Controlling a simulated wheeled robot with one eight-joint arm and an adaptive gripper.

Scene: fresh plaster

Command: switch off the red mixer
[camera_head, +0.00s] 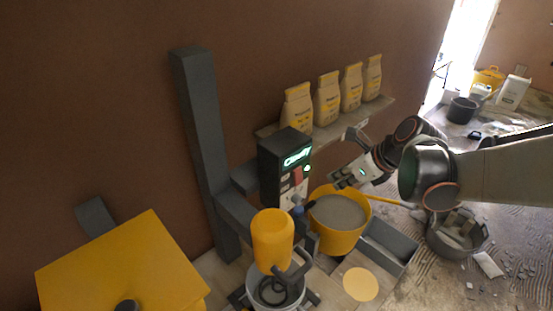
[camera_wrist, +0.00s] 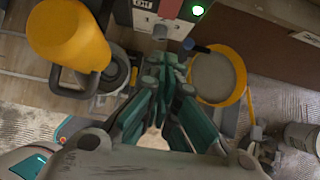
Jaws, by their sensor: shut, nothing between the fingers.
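The mixer stands by the wall on a grey post, with a dark control box (camera_head: 285,163) that has a lit green display, a red part (camera_head: 298,174) and a lit green light (camera_head: 307,168). Below it are a yellow motor housing (camera_head: 272,240) and a whisk in a pale bucket (camera_head: 258,290). Most of the mixer looks yellow and grey; only the small part on the box is red. My gripper (camera_head: 338,181) is shut and empty, right of the box. In the wrist view, its teal fingers (camera_wrist: 166,62) point at the box's lower face (camera_wrist: 150,22), apparently apart from it; the green light (camera_wrist: 198,10) glows there.
A yellow tub of grey plaster (camera_head: 340,225) stands below my gripper. Several bags (camera_head: 328,98) stand on a wall shelf (camera_head: 350,122). A yellow box (camera_head: 120,270) is at front left. A rubble-filled basin (camera_head: 458,238) sits on the littered floor at right.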

